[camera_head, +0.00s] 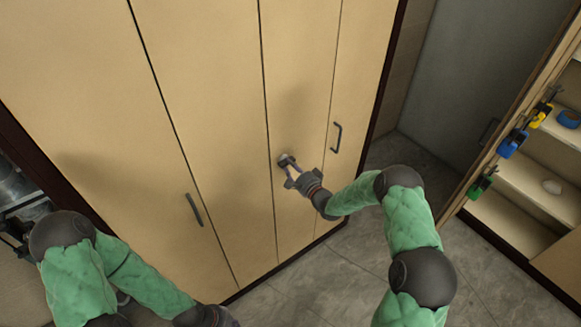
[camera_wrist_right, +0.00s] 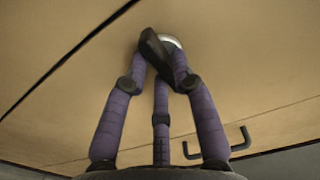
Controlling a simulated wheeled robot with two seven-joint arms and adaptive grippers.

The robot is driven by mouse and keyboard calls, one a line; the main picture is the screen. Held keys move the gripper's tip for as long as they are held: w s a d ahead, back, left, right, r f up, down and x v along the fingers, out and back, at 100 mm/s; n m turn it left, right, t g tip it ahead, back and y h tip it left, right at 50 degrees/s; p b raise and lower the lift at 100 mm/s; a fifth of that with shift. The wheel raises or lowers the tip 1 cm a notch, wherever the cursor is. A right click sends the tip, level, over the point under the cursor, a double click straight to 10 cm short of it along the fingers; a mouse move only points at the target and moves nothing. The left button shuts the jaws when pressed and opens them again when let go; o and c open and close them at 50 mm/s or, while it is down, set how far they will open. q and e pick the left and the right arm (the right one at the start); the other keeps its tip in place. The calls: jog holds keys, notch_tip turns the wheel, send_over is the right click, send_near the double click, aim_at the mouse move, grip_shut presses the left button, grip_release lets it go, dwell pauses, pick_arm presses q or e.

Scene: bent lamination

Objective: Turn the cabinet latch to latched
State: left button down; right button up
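The cabinet latch (camera_head: 286,160) is a small dark turn-piece on a silver round base, set on a light wood cabinet door (camera_head: 300,80). It also shows in the right wrist view (camera_wrist_right: 155,50), where the dark piece lies slanted. My right gripper (camera_head: 288,172) is at the latch. In the wrist view its purple fingers (camera_wrist_right: 160,65) close in on both sides of the dark piece and appear to touch it. The fingers partly hide the latch base. My left gripper (camera_head: 222,318) is low at the bottom edge, mostly cut off, away from the latch.
Dark bar handles stand on the doors left (camera_head: 194,209) and right (camera_head: 337,137) of the latch. Grey floor (camera_head: 345,270) lies clear between.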

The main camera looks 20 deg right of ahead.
grip_shut()
jog(key=shift+d+r+n+b, duration=0.1)
jog(key=shift+n+b, duration=4.4)
jog(key=shift+b, duration=0.25)
jog(key=shift+d+n+b, duration=0.1)
jog(key=shift+n+b, duration=4.4)
jog(key=shift+b, duration=0.25)
jog(key=o, duration=0.7)
grip_release()
jog(key=shift+r, duration=0.1)
